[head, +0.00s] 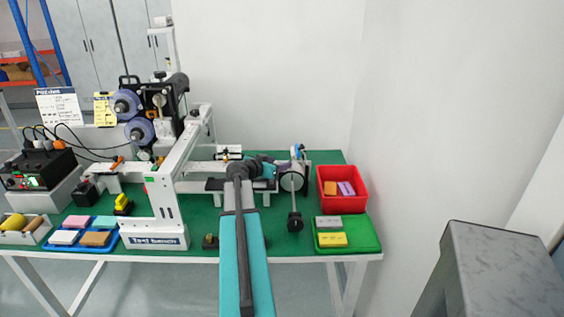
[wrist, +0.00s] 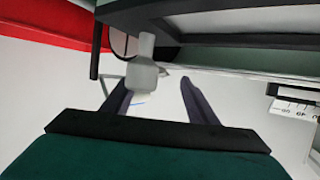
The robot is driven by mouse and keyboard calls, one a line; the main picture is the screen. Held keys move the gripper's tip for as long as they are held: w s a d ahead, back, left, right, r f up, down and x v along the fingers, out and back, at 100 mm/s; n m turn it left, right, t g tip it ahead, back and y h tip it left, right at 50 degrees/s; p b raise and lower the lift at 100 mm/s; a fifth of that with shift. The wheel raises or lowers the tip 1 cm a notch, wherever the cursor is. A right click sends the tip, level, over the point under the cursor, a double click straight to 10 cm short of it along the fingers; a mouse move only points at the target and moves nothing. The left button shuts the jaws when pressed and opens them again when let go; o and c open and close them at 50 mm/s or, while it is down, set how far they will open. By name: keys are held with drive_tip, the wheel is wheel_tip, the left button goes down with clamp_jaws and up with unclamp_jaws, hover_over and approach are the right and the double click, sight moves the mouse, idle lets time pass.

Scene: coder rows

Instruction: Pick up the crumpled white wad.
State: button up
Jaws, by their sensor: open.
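I cannot make out a crumpled white wad for certain in either view. In the wrist view, the two dark fingers of my gripper (wrist: 154,90) are spread apart, with no object clearly held between them. A pale grey, narrow-necked piece (wrist: 142,72) shows at the left finger and partly covers it. I cannot tell what it is or how far away it is. In the head view, my arm reaches over the green table (head: 290,249) to the white test bench (head: 157,209). My fingers are not clear there.
A red bin (head: 343,205) with coloured blocks stands at the right of the table, behind a green tray (head: 365,237) with a grey and a yellow block. A blue tray (head: 72,247) of blocks lies at the left. A wall rises close on the right.

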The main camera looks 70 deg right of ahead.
drive_tip(key=shift+s+d+f, duration=0.1)
drive_tip(key=shift+d+f, duration=0.1)
drive_tip(key=shift+d, duration=0.25)
drive_tip(key=shift+c, duration=0.4)
drive_tip(key=c, duration=1)
